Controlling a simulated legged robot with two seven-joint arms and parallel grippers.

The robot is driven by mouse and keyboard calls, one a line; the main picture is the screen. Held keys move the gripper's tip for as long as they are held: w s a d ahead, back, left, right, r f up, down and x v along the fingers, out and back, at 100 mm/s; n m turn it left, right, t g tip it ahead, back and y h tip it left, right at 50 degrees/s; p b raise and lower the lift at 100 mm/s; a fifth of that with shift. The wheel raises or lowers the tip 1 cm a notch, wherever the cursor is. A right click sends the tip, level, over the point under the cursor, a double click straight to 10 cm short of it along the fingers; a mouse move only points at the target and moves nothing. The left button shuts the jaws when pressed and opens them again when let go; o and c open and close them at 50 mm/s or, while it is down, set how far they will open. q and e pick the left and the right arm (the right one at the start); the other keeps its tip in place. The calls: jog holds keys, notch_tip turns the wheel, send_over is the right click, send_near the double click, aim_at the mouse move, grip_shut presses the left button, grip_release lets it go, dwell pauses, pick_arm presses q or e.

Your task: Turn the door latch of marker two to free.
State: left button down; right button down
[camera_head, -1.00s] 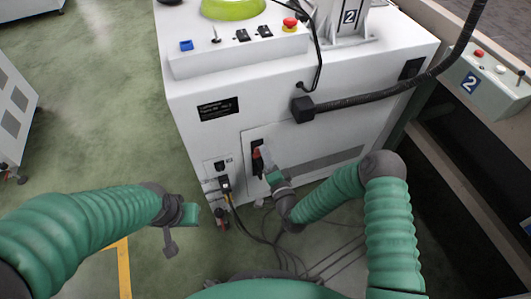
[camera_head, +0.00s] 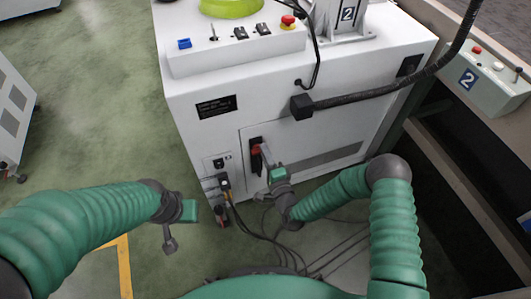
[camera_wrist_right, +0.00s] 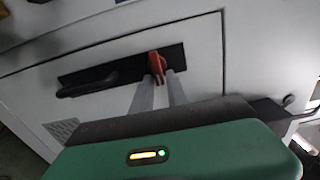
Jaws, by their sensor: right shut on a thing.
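The white machine marked 2 (camera_head: 199,140) has a door panel (camera_head: 318,140) low on its front. A red door latch (camera_head: 256,150) sits on a dark plate at the panel's left side. It also shows in the right wrist view (camera_wrist_right: 156,64), standing roughly upright across the dark plate. My right gripper (camera_head: 265,154) is at the latch, and its two pale fingers close on the red part from both sides. The fingers hide part of the latch. My left gripper (camera_head: 180,226) is at the lower left, away from the machine; its jaw opening is unclear.
A black plug and cables (camera_head: 228,192) hang left of the door and run over the floor. A thick black hose (camera_head: 370,97) crosses above the door. A control box marked 2 (camera_head: 488,83) stands at the right. Green floor is free at the left.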

jog(key=shift+s+a+f, duration=0.15)
jog(key=shift+a+f, duration=0.05)
jog(key=shift+f, duration=0.05)
jog(key=c, duration=1.5)
grip_release()
jog(key=shift+r, duration=0.1)
